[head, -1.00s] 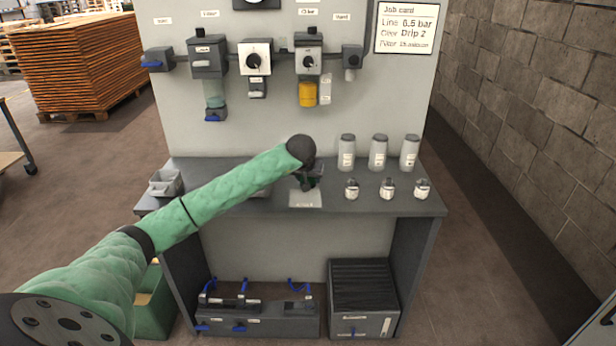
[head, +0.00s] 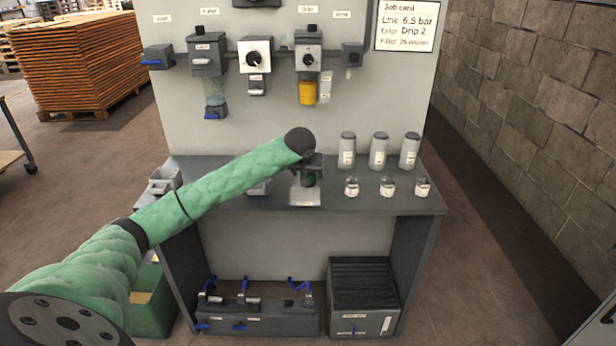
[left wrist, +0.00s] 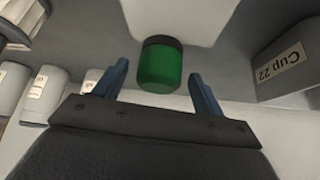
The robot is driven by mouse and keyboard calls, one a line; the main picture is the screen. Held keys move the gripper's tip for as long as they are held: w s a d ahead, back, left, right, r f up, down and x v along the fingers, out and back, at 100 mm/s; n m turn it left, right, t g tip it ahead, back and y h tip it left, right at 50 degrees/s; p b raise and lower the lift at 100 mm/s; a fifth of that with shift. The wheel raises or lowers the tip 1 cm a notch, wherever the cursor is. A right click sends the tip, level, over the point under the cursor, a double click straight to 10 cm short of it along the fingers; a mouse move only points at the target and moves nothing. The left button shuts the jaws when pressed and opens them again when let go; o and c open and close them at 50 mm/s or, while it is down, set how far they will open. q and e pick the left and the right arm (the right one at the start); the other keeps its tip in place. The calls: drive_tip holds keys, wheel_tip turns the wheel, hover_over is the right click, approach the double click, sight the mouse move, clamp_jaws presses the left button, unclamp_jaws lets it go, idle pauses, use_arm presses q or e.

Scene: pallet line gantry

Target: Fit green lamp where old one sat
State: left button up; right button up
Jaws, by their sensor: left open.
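A green cylinder with a dark cap, which looks like the green lamp (head: 311,180), stands at the back of the small pale pad (head: 305,198) on the bench. In the left wrist view the green lamp (left wrist: 160,68) shows ahead, between the two blue fingers and clear of both. My left gripper (left wrist: 158,72) is open and empty. In the head view my left gripper (head: 309,165) is at the lamp and partly hides it. A yellow cup (head: 307,93) hangs under a unit on the wall panel. My right gripper is not in view.
Three grey canisters (head: 379,151) and three small jars (head: 387,187) stand to the right on the bench (head: 250,202). A grey tray (head: 165,181) sits at its left end. A job card (head: 405,26) hangs at the panel's top right.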

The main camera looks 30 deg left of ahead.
use_arm(q)
drive_tip(key=b+v, duration=0.1)
drive_tip(key=v, duration=0.8)
drive_tip(key=shift+r, duration=0.35)
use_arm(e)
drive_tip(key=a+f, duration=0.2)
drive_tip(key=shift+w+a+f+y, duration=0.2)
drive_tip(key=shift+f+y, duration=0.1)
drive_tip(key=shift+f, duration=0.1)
use_arm(q)
drive_tip(key=shift+s+d, duration=0.1)
drive_tip(key=shift+s, duration=0.05)
